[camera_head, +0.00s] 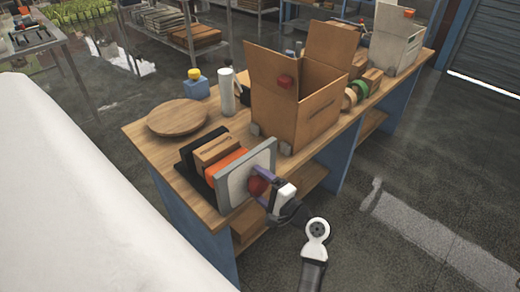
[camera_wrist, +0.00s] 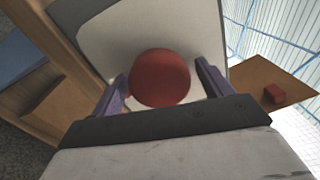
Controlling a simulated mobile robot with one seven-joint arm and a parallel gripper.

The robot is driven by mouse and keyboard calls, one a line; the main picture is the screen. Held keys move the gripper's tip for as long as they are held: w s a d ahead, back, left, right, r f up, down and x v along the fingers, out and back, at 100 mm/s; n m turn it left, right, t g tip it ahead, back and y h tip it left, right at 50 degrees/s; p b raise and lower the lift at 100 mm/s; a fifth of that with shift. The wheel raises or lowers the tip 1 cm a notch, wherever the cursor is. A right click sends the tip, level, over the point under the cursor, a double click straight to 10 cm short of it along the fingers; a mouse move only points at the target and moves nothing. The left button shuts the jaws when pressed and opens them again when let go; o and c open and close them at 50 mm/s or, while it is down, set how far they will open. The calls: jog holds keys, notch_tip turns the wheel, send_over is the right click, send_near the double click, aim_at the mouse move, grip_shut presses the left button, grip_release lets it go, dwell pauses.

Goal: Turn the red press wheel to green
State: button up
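The red press wheel (camera_wrist: 160,77) is a round, dark red knob on a pale panel with a grey frame (camera_head: 232,190). The panel stands upright at the near end of the wooden table. In the head view the wheel (camera_head: 257,187) is partly covered by my gripper (camera_head: 264,184). In the wrist view the purple fingers of my gripper (camera_wrist: 163,84) stand on either side of the wheel. The left finger is close to it or touching; a gap shows at the right finger. No green shows on the wheel.
Behind the panel are orange and wooden blocks (camera_head: 216,152). An open cardboard box (camera_head: 297,108) with a red piece on its flap stands farther back. A round wooden board (camera_head: 178,117) and a white cylinder (camera_head: 227,92) are on the table. The floor to the right is clear.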

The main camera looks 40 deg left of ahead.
jog(key=s+d+b, duration=0.1)
jog(key=d+b, duration=0.3)
jog(key=d, duration=0.9)
jog(key=shift+d, duration=0.35)
